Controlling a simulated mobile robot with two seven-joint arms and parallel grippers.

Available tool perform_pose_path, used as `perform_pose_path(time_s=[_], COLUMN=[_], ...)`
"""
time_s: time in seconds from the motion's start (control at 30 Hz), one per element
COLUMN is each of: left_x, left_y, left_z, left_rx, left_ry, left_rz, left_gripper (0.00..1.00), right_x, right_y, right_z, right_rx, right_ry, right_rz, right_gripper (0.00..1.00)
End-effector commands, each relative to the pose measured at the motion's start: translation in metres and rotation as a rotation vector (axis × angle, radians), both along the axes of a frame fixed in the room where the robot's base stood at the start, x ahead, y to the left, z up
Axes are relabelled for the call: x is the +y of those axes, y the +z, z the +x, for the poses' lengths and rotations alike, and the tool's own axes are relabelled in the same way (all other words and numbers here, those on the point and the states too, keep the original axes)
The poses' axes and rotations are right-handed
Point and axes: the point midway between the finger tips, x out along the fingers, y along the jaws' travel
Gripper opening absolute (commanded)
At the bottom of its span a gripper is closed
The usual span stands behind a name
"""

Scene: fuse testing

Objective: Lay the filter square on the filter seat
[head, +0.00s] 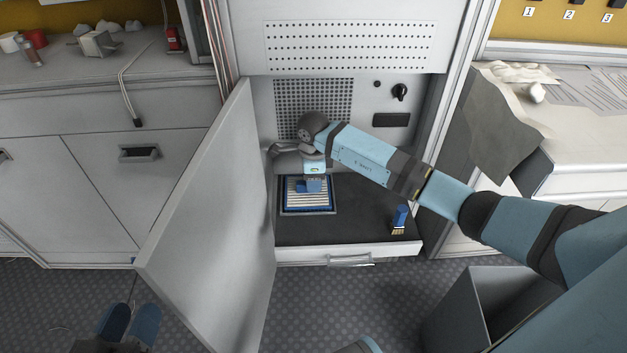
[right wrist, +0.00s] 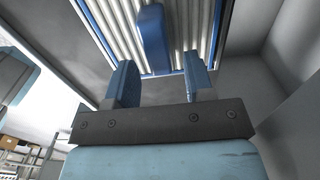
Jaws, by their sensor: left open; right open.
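The filter square (head: 292,198) has a blue frame and pale pleats. My right gripper (head: 312,184) is open just above the filter square. Its two blue fingers stand apart either side of the tab, with gaps between; it holds nothing. The gripper hides part of the filter's middle and back. My left gripper (head: 130,322) is open and empty over the floor, lower left.
The cabinet door (head: 210,220) stands open on the left. A small blue block (head: 401,214) with a yellowish base stands at the right of the cabinet floor. A grey open bin (head: 490,305) stands on the floor at lower right. Counters flank the cabinet.

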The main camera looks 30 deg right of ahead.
Motion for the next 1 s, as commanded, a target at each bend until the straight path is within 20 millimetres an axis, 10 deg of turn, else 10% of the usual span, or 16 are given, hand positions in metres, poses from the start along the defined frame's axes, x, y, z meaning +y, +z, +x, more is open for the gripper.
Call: perform_pose_path(time_s=[0.3,1.0], left_x=[0.002,0.002], left_y=[0.030,0.032], left_z=[-0.001,-0.001], left_rx=[-0.075,-0.088], left_ry=[0.033,0.036], left_rz=[-0.053,-0.058], left_gripper=[0.43,0.43], right_x=[0.000,0.000], right_y=[0.053,0.058], right_z=[0.001,0.000], right_rx=[-0.002,0.000], right_ry=[0.000,0.000], right_rz=[-0.002,-0.001], right_gripper=[0.48,0.48])
